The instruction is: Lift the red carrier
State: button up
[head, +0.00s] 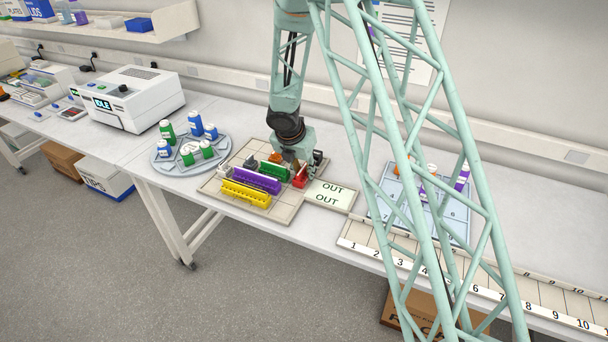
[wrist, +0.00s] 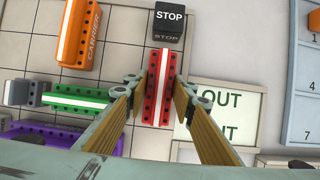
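The red carrier (wrist: 166,72), a narrow block with a white stripe and holes along its sides, stands on the grid board (head: 283,209) near its right edge. In the head view the red carrier (head: 300,177) is partly covered by my gripper (head: 306,166). In the wrist view my gripper (wrist: 157,92) has one finger on each side of the carrier's middle. The fingers are apart with the carrier between them. The right finger looks very near the carrier or touching it; contact on the left is hard to tell. The carrier appears to rest on the board.
The orange carrier (wrist: 82,36), green carrier (wrist: 80,97), purple carrier (head: 255,180) and yellow carrier (head: 246,193) share the board. A black STOP block (wrist: 168,22) stands just beyond the red carrier's far end. The OUT plate (head: 330,195) lies to the right.

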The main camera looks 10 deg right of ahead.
aim_at(305, 165)
jog(key=shift+c, duration=1.4)
jog(key=shift+r, duration=0.3)
jog(key=shift+r+p, duration=0.85)
jog(key=shift+r, duration=1)
jog(key=shift+s+b, duration=0.4)
jog(key=shift+s, duration=0.5)
jog(key=s+r+b, duration=0.1)
jog(key=s+b, duration=0.3)
jog(key=s, duration=1)
jog(key=shift+a, duration=0.45)
jog(key=shift+s+r, duration=0.1)
jog(key=shift+r, duration=0.05)
